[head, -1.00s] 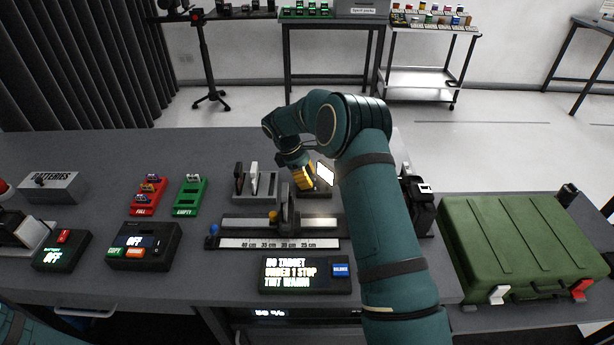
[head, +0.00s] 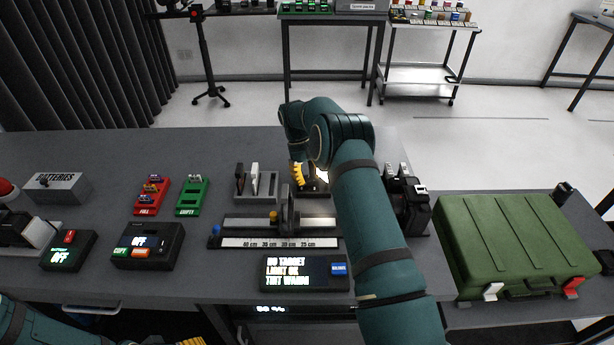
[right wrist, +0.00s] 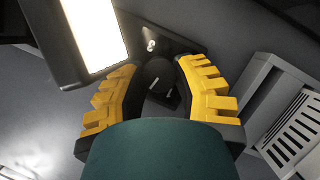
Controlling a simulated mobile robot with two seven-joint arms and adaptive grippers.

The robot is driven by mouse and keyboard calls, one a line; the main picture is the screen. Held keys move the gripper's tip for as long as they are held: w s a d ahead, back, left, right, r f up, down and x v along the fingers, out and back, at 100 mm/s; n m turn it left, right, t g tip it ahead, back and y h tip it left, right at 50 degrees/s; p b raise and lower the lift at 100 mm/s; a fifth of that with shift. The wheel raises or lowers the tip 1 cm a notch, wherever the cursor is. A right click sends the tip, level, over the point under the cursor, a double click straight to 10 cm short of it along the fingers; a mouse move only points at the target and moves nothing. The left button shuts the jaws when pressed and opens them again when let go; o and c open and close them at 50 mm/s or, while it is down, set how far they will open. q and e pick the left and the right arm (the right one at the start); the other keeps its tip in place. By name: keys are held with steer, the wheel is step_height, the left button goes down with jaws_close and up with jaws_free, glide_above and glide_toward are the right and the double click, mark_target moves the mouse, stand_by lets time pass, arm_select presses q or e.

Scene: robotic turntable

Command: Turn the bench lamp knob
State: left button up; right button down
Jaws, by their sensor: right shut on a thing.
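The bench lamp knob (right wrist: 158,74) is a small black dial with a white mark, on a dark base with a figure beside it in the right wrist view. My right gripper (right wrist: 157,68) has its yellow-padded fingers on both sides of the knob and is shut on it. The bright lamp panel (right wrist: 92,32) stands close beside the fingers. In the head view the right gripper (head: 299,175) is at the lamp, and my arm hides most of the lamp and the knob. Only a yellow bit of my left gripper (head: 192,341) shows at the bottom edge.
A grey holder (head: 257,198) with upright cards stands left of the lamp. A scale rail (head: 280,243) and a text display (head: 290,273) lie in front. A camera (head: 408,205) and a green case (head: 515,240) are to the right.

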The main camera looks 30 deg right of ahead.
steer(key=shift+d+m+y, duration=0.1)
steer(key=shift+m+y, duration=0.5)
steer(key=shift+m, duration=0.9)
steer(key=c, duration=0.6)
jaws_free()
steer(key=shift+c, duration=0.2)
steer(key=shift+v, duration=3.7)
